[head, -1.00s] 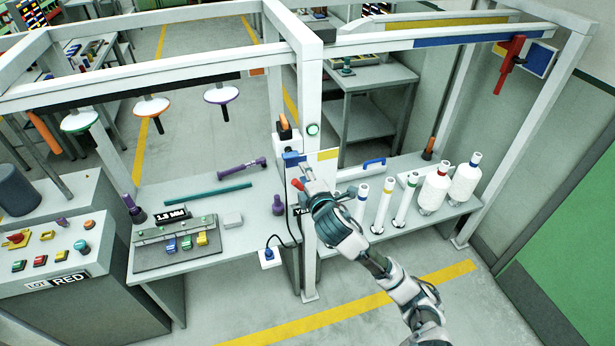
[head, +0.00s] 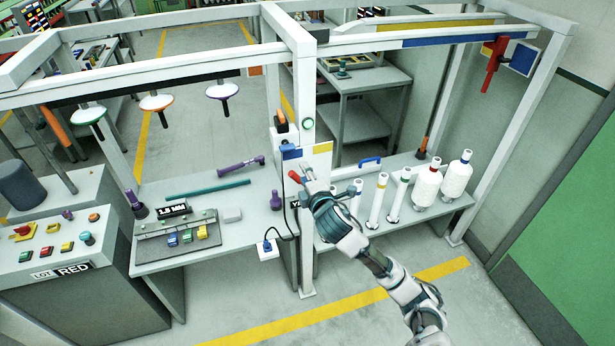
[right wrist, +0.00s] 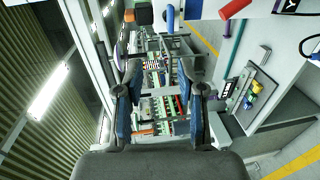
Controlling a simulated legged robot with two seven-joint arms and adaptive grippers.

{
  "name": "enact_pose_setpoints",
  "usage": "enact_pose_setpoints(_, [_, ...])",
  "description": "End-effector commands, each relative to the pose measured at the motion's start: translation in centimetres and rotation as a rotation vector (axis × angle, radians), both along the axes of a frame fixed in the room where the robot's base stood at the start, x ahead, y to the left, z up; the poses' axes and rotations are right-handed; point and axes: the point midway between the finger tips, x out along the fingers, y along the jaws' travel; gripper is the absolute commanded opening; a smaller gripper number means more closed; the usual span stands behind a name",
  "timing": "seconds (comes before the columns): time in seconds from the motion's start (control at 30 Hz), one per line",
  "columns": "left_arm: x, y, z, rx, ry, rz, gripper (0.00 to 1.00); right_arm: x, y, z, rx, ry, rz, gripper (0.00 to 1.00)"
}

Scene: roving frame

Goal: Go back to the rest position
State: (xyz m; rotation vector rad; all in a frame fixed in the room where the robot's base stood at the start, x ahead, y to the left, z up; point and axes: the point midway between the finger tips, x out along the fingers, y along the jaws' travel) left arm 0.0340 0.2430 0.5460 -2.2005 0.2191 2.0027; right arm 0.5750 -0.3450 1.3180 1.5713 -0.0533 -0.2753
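My right gripper (head: 307,176) is in front of the white post and panel in the middle of the head view, its arm coming up from the lower right. In the right wrist view the two fingers (right wrist: 160,78) stand wide apart with nothing between them. A red handle (head: 295,176) shows just left of the fingertips, and a blue handle (head: 291,154) sits above it on the white panel (head: 320,158). In the right wrist view a blue cylinder (right wrist: 170,18) and a red cylinder (right wrist: 235,8) show at the top, apart from the fingers. My left gripper is not in view.
The left bench (head: 190,263) holds purple tools and a small fixture. The right bench (head: 335,232) carries white tubes and two white bottles (head: 428,187) near my right arm. A control console (head: 100,305) stands at lower left. Open floor (head: 400,255) lies in front.

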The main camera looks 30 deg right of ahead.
Motion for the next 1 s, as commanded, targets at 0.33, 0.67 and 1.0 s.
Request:
enact_pose_setpoints(0.33, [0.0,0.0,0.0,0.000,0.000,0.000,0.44,0.0,-0.3,-0.1,0.002,0.001,0.000,0.39])
enact_pose_setpoints(0.67, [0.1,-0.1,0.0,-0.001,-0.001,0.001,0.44,0.0,-0.2,-0.2,0.003,0.001,0.000,0.39])
enact_pose_setpoints(1.0, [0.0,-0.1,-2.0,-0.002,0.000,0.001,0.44,2.8,-1.8,-18.3,0.242,0.194,-0.069,0.39])
